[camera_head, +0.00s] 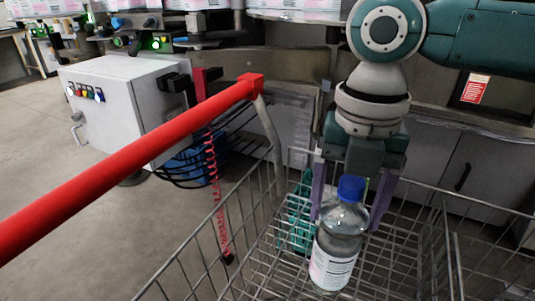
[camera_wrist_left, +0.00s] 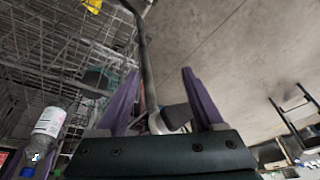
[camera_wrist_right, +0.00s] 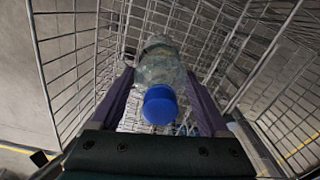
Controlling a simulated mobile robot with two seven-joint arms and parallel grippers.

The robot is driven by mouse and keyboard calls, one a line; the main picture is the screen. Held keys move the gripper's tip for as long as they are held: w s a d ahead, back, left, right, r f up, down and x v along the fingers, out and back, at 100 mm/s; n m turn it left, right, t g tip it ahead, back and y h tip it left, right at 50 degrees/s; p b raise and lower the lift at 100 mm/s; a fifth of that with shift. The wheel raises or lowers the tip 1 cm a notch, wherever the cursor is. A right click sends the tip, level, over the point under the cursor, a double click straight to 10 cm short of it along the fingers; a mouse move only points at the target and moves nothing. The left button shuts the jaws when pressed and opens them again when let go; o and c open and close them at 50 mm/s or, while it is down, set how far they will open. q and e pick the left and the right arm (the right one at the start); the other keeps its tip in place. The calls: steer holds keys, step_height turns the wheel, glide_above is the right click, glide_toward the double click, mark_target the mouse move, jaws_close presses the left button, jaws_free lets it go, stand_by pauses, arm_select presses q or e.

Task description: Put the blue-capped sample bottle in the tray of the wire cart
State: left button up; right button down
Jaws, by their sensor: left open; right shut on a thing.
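The sample bottle (camera_head: 336,243) is clear, with a white-pink label and a blue cap (camera_head: 351,188). It hangs upright, slightly tilted, between the purple fingers of my right gripper (camera_head: 343,215), which is shut on it near the top. In the right wrist view, the bottle (camera_wrist_right: 161,70) sits between both fingers with its cap towards the camera. The wire cart (camera_head: 262,215) lies around and below it; I cannot tell whether the bottle's base touches the wires. The bottle (camera_wrist_left: 48,122) also shows in the left wrist view. My left gripper (camera_wrist_left: 160,90) is open and empty.
The cart's red handle (camera_head: 130,165) crosses the left of the head view. A white control box (camera_head: 105,105) with buttons stands behind on the left. Green-lit machinery and reels line the back. A teal item (camera_head: 300,215) shows behind the cart wires. Bare floor lies left of the cart.

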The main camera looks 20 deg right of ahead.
jaws_free()
